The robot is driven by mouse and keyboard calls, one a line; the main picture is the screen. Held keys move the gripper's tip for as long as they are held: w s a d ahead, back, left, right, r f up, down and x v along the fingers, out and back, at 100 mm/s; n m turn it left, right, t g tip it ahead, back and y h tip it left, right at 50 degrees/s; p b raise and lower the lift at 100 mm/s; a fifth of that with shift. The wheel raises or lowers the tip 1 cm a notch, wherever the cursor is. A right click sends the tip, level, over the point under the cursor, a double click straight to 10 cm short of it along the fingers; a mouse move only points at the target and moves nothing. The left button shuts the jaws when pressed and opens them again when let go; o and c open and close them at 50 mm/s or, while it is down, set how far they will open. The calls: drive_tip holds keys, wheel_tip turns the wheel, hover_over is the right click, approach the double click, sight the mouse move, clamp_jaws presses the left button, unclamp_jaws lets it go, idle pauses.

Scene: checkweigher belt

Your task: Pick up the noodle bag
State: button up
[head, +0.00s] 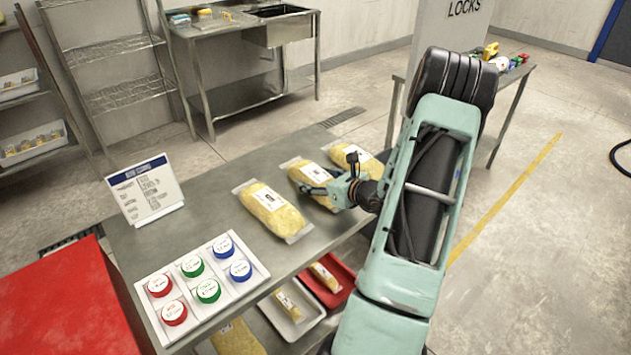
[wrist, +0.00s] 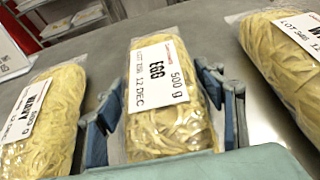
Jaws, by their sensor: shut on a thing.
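Three clear bags of yellow noodles lie side by side on the steel table. My gripper (head: 338,190) is at the middle noodle bag (head: 308,176), its fingers on either side of it. In the wrist view this bag (wrist: 168,126) has a white label reading EGG, 500 g, and the blue-grey fingers of my gripper (wrist: 165,112) are shut on its sides. One noodle bag (head: 272,208) lies to the left and shows in the wrist view with a WAVY label (wrist: 38,130). Another bag (head: 355,157) lies to the right, also in the wrist view (wrist: 290,60). I cannot tell whether the held bag touches the table.
A white tray (head: 222,303) of red, green and blue round tubs and a sign (head: 146,190) stand on the left of the table (head: 218,205). Below, a red tray (head: 343,291) and a white tray (head: 305,327) hold bags. Neighbouring bags lie close to my fingers.

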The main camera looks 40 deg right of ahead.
drive_tip(key=shift+r, duration=0.15)
drive_tip(key=shift+r, duration=0.55)
drive_tip(key=s+r, duration=0.1)
drive_tip(key=r, duration=0.1)
drive_tip(key=s+r, duration=0.1)
drive_tip(key=r, duration=0.1)
drive_tip(key=s+r, duration=0.2)
drive_tip(key=r, duration=0.1)
drive_tip(key=shift+s+a, duration=0.1)
drive_tip(key=shift+a, duration=0.25)
drive_tip(key=a+r+v, duration=0.1)
drive_tip(key=a+v, duration=0.1)
drive_tip(key=v, duration=0.9)
drive_tip(key=w+a+r+n+g+y+p, duration=0.1)
drive_tip(key=w+a+n+y+p, duration=0.4)
drive_tip(key=a, duration=1)
drive_tip(key=w+a+r+n+g+y+p, duration=0.1)
drive_tip(key=w+a+n+g+y+p, duration=0.3)
drive_tip(key=a, duration=1.1)
drive_tip(key=shift+w+n+g+y+p, duration=0.3)
drive_tip(key=shift+w+n+y+p, duration=0.15)
drive_tip(key=shift+n+y, duration=0.25)
drive_tip(key=shift+a, duration=0.1)
